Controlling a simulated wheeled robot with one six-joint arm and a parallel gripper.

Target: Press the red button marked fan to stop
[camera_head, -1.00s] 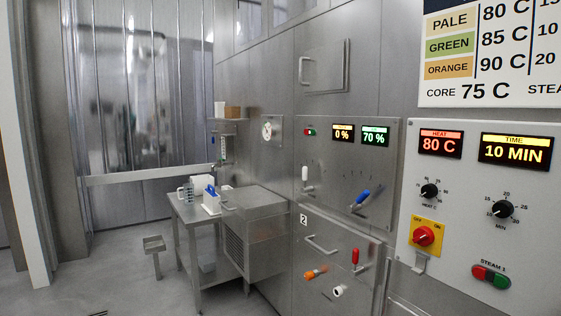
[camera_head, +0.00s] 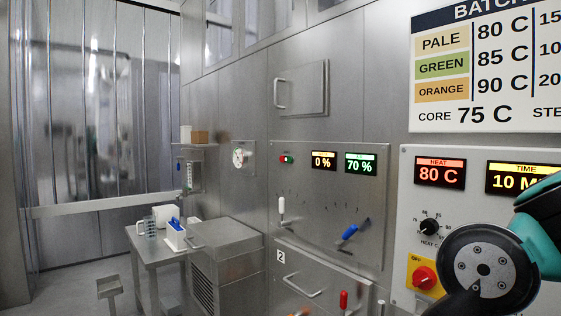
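A small red and green button pair (camera_head: 286,159) sits at the upper left of the steel control panel (camera_head: 318,190). Its label is too small to read, so I cannot confirm it is marked fan. The panel also has a display reading 0 % (camera_head: 324,160), a display reading 70 % (camera_head: 361,163), a white-handled lever (camera_head: 281,208) and a blue-handled lever (camera_head: 350,231). A dark round part of my arm with a teal housing shows at the lower right, in front of the white panel. My gripper fingers are not in view.
The white panel (camera_head: 408,200) at right carries a HEAT display (camera_head: 440,171), a black knob (camera_head: 430,228) and a red rotary switch (camera_head: 424,278). My arm hides its lower right. A steel table (camera_head: 140,240) and a stool (camera_head: 110,290) stand at left.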

